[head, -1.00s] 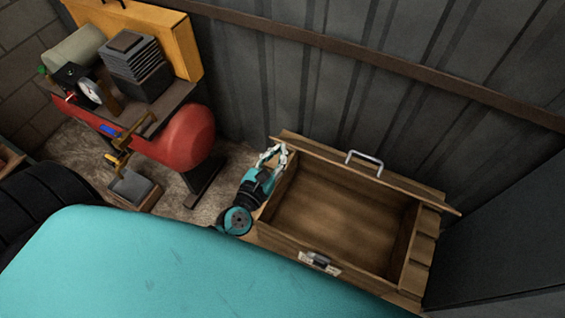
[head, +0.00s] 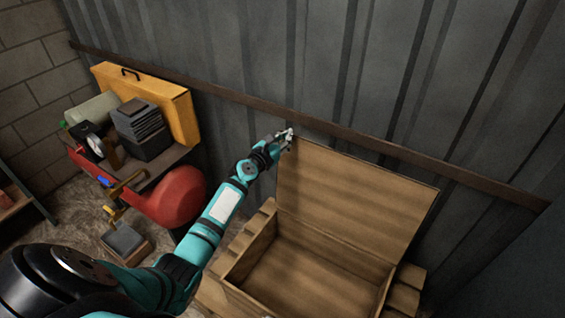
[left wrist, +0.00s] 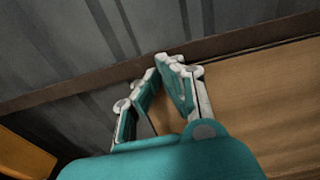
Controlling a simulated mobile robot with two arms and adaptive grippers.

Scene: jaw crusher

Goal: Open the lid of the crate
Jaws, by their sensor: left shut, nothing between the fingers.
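The wooden crate (head: 252,248) stands in front of the metal wall with its inside open to view. Its lid (head: 355,195) is raised and leans back toward the wall, with the plain inner face showing. My left gripper (head: 286,137) is at the lid's upper left corner, shut and empty. In the left wrist view, the gripper's fingers (left wrist: 165,65) come together beside the lid (left wrist: 262,92); whether they touch it I cannot tell. The lid's handle and the crate's front latch are not visible now. My right gripper is not in view.
A brown rail (head: 400,150) runs along the corrugated wall behind the lid. To the left stand a red tank (head: 178,196), a yellow case (head: 160,100) and a small dark block (head: 126,238) on the floor.

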